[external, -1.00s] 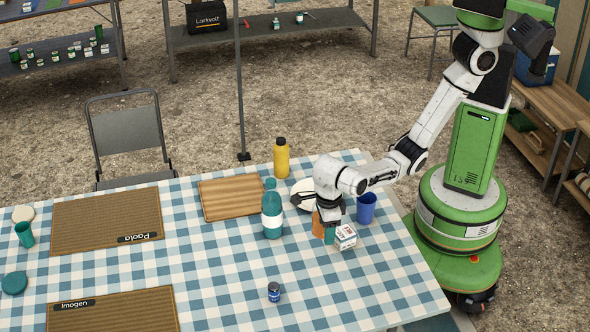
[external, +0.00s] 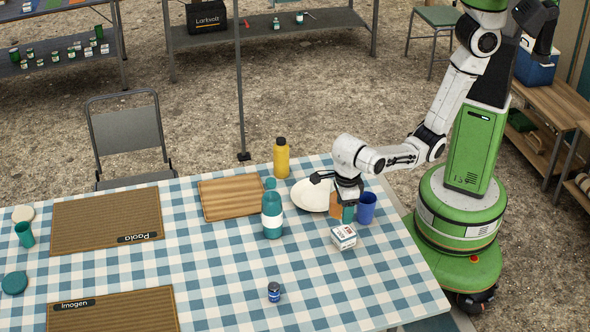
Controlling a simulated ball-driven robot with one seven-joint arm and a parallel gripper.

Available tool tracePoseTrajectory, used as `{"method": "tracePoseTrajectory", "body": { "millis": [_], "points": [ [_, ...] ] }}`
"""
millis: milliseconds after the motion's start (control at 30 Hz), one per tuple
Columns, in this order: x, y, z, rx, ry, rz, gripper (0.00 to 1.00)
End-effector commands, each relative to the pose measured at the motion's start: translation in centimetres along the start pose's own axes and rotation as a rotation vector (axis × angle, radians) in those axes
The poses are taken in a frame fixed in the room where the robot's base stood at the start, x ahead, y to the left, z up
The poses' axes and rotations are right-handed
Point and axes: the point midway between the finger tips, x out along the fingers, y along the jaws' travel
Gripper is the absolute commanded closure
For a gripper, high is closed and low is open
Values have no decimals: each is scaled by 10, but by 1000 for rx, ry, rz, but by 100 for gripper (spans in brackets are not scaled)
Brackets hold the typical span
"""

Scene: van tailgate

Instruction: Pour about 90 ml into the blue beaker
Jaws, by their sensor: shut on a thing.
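The blue beaker (external: 366,209) stands upright on the checked tablecloth near the table's right end. My gripper (external: 347,198) is just left of it, pointing down and shut on an orange and teal object (external: 337,207). The object looks like a small carton; my gripper hides its top. It appears roughly upright, close beside the beaker. I cannot tell whether it touches the beaker or the table. The liquid level in the beaker is not visible.
A white plate (external: 311,196), a teal bottle (external: 272,214), a yellow bottle (external: 281,158) and a wooden board (external: 230,198) are to the left. The front right tablecloth is clear.

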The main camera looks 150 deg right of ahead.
Motion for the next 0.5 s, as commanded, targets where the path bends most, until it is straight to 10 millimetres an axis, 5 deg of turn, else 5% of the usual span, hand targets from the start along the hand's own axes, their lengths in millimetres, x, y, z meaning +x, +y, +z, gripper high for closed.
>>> {"method": "tracePoseTrajectory", "body": {
  "millis": [267, 500],
  "points": [
    [2, -11, 11, 163, -5, 2, 100],
    [21, -39, 40, 591, -14, 6, 100]
  ]
}}
